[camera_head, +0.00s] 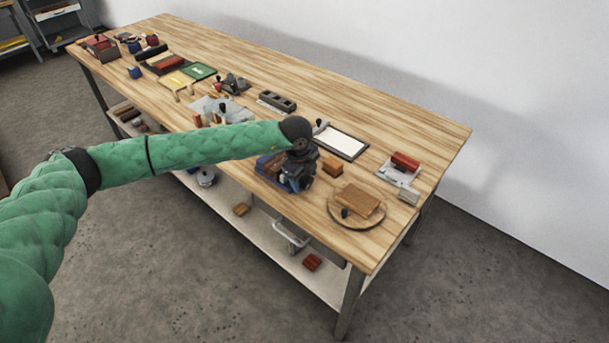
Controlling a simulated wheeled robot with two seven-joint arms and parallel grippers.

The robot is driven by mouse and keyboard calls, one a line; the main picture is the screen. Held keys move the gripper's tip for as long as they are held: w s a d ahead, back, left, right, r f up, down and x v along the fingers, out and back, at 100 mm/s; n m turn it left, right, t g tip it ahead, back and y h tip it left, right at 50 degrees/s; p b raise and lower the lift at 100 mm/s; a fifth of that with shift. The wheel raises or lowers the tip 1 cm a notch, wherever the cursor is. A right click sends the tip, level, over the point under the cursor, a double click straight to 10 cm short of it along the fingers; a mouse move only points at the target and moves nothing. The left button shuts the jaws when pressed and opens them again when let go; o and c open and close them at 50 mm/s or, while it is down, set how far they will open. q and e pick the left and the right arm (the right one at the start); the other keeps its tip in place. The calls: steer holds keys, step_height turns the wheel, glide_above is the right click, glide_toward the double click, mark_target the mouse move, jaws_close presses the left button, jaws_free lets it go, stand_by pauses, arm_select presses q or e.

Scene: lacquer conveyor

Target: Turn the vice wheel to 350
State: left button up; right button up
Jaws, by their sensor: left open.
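My left arm reaches in from the left, and my left gripper (297,182) is over the front edge of the wooden workbench (405,124), pointing down. It is open. Right beside and partly behind it is a blue item with a brown block (270,166), which looks like the vice. The gripper and wrist cover much of it. I cannot make out a wheel or any number, nor tell whether the fingers touch it. My right gripper is out of view.
A round board with a brown block (360,201) lies right of the gripper, with a small wooden block (332,166) between. A white framed panel (342,141) lies behind. A red-topped item (405,161) stands at the right. The bench's back strip is clear.

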arm_select(q)
steer(key=shift+f, duration=0.1)
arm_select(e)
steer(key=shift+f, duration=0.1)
arm_select(q)
steer(key=shift+c, duration=0.4)
steer(key=c, duration=0.9)
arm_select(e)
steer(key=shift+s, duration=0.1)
arm_select(q)
steer(key=shift+d, duration=0.1)
steer(key=shift+w+g+b, duration=0.1)
steer(key=shift+g+b, duration=0.2)
steer(key=g+y+b, duration=0.1)
steer(key=g, duration=0.1)
steer(key=g+y+b, duration=0.1)
steer(key=y, duration=0.1)
steer(key=shift+w+d+g, duration=0.2)
steer(key=shift+w+g, duration=0.1)
steer(key=shift+g, duration=0.1)
steer(key=shift+g+y+b, duration=0.35)
steer(key=shift+g+y, duration=0.25)
steer(key=shift+g, duration=0.1)
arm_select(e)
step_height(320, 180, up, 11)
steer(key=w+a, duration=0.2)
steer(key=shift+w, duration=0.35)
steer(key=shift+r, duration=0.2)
